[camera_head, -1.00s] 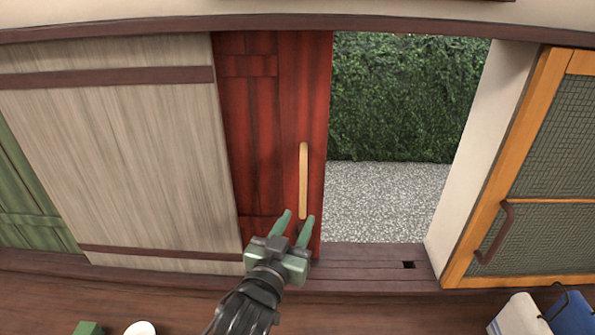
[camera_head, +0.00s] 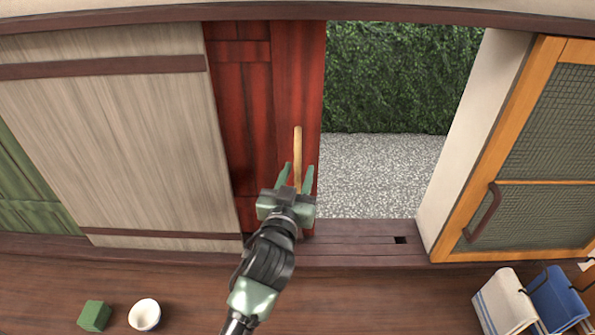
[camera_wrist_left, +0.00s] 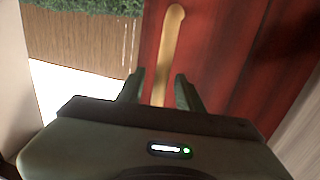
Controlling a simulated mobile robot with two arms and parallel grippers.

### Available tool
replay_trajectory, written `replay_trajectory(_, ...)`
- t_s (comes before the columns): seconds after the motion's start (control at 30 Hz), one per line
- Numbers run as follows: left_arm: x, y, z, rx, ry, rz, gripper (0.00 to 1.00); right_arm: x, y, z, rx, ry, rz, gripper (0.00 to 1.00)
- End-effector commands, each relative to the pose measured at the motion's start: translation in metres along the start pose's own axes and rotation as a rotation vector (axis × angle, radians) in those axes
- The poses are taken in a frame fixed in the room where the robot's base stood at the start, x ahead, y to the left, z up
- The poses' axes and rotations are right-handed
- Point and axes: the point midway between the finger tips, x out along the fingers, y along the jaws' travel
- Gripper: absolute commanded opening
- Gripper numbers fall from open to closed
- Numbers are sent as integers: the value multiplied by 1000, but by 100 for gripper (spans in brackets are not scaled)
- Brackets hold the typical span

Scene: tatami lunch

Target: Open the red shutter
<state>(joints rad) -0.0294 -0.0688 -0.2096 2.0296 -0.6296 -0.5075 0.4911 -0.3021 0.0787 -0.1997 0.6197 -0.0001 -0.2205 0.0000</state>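The red shutter (camera_head: 246,110) stands between the pale wooden panel and an opening onto gravel and a hedge. Its light wooden vertical bar handle (camera_head: 297,145) is near its right edge. My left gripper (camera_head: 295,172) is in front of the handle's lower part, its two fingers spread. In the left wrist view the handle (camera_wrist_left: 166,50) runs down between the open fingers (camera_wrist_left: 159,88), with a gap on both sides. The handle's lower end is hidden behind the gripper. My right gripper is not in view.
The pale wooden panel (camera_head: 120,150) is left of the shutter. An orange-framed mesh door (camera_head: 480,185) is at the right. A green block (camera_head: 94,315), a white bowl (camera_head: 145,313) and hanging cloths (camera_head: 503,302) are near the bottom.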

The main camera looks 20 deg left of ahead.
Motion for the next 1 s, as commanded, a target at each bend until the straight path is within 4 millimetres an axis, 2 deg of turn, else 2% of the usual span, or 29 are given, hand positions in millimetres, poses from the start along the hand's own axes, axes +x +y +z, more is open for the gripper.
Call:
replay_trajectory(0.17, 0, 0, 0, 0, 0, 0, 36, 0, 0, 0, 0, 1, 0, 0)
replay_trajectory(0.2, 0, 0, 0, 0, 0, 0, 25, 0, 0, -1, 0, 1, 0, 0)
replay_trajectory(0.3, 0, 0, 0, 0, 0, 0, 0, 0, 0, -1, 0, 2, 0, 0)
replay_trajectory(1.0, 0, 0, 1, 0, -1, 0, 0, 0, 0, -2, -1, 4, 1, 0)
